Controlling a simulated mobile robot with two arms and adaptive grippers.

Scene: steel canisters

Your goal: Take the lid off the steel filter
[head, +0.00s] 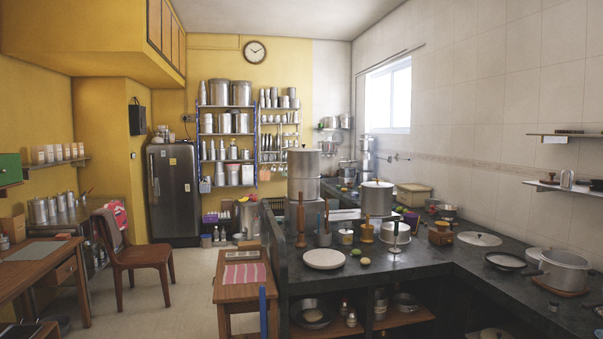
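A tall steel cylinder in stacked sections (304,189) stands upright at the left end of the dark counter; it looks like the steel filter. Its lid (303,151), with a small knob, sits on its top. A wider steel canister (377,201) with a knobbed lid stands to its right, so I cannot be fully sure which one is the filter. Neither of my grippers shows in the head view.
The dark counter (400,262) carries a white plate (324,259), wooden tools, small jars and a steel pot (563,270) at the right. A wooden side table (242,292) and a chair (139,254) stand left of the counter. Open floor lies between them.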

